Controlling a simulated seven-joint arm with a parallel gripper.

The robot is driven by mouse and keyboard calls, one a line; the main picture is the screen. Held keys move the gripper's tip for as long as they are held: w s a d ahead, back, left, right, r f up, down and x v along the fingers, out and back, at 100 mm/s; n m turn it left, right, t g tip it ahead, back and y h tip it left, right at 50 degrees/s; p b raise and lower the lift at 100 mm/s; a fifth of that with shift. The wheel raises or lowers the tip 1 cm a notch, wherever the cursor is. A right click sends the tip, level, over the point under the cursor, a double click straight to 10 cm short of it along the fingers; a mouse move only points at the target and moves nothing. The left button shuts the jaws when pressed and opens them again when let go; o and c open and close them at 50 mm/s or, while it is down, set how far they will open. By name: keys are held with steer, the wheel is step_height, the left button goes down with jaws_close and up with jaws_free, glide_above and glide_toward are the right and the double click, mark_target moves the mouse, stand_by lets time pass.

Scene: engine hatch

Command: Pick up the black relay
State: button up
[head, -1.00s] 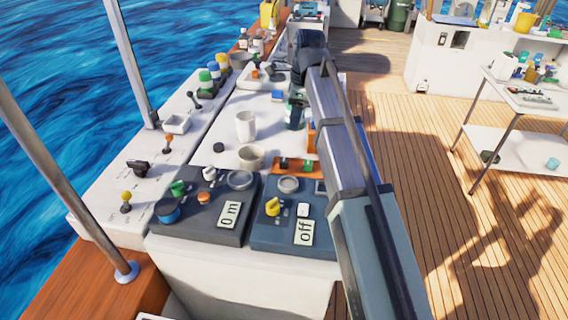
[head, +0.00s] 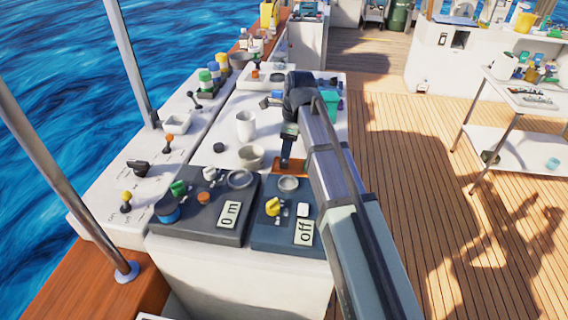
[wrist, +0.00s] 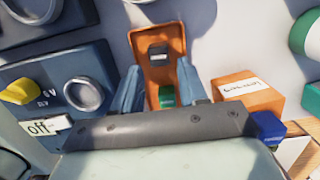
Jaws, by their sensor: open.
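The black relay (wrist: 157,52) is a small dark block with a paler face. It lies toward the far end of a narrow orange tray (wrist: 144,29) in the wrist view. A green block (wrist: 167,96) lies at the near end of the tray. My gripper (wrist: 160,74) is open, its two blue-grey fingers on either side of the tray, with nothing seen held between them. In the head view my gripper (head: 286,160) is over the orange tray (head: 291,172) and hides most of it, so the relay cannot be made out there.
An orange labelled box (wrist: 250,93) stands right of the tray, with a blue block (wrist: 267,127) nearby. Dark control panels (head: 205,222) with knobs lie in front. A beige cup (head: 251,156) and white cup (head: 246,125) stand to the left.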

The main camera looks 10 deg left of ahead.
mark_target(284, 163)
steer(key=shift+a+f, duration=0.2)
steer(key=shift+f, duration=1)
steer(key=shift+a+f, duration=0.2)
steer(key=shift+f, duration=1)
jaws_close()
steer(key=shift+r, duration=0.1)
